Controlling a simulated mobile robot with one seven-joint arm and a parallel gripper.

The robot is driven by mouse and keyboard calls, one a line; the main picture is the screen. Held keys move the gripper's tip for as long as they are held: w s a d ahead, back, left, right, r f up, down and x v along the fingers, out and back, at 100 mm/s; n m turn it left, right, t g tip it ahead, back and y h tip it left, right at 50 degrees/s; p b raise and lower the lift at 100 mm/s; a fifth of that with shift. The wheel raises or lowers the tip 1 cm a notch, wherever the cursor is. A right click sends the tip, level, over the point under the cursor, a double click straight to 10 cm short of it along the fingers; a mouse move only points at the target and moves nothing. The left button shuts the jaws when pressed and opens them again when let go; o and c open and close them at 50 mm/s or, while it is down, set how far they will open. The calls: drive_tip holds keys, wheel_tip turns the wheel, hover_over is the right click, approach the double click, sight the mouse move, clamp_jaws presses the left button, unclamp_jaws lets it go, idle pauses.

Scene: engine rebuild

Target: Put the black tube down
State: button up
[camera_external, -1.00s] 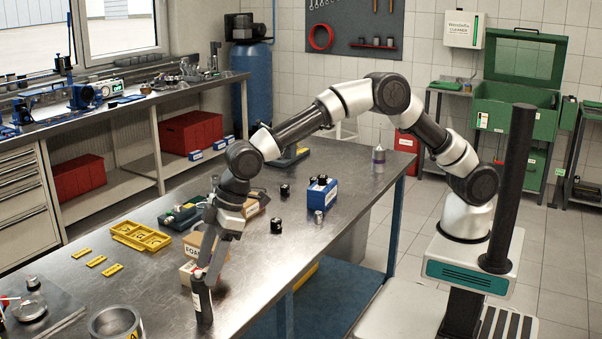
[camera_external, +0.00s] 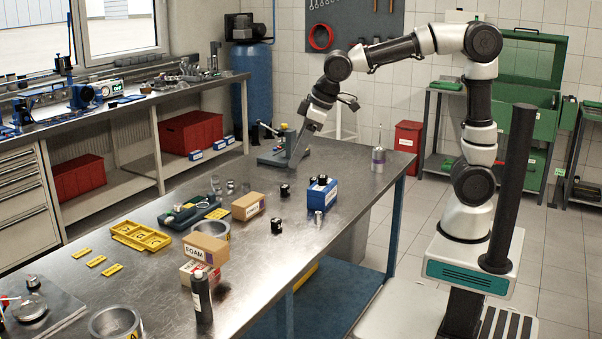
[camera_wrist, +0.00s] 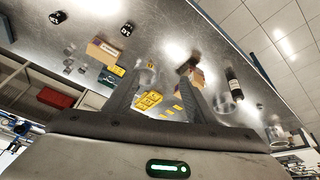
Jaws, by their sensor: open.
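The black tube (camera_external: 202,297) stands upright on the steel table near its front edge, beside the cardboard boxes. It has a white label and nothing holds it. It also shows in the wrist view (camera_wrist: 235,86), beyond my right finger. My gripper (camera_external: 294,163) is at the far part of the table, well away from the tube, beside a green-based fixture. In the wrist view my gripper (camera_wrist: 157,78) has its fingers spread with nothing held between them.
A yellow tray (camera_external: 140,237), another cardboard box (camera_external: 248,206) and a blue box (camera_external: 322,194) stand on the table. The front-right table surface is bare.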

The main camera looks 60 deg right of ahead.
drive_tip(key=s+d+f+m+t+h, duration=0.1)
drive_tip(key=s+d+m, duration=0.4)
drive_tip(key=s+d, duration=1.3)
drive_tip(key=shift+d+f+m, duration=0.2)
drive_tip(key=shift+f+m, duration=0.1)
wheel_tip(320, 180, up, 4)
drive_tip(key=p, duration=0.3)
drive_tip(key=shift+p, duration=0.4)
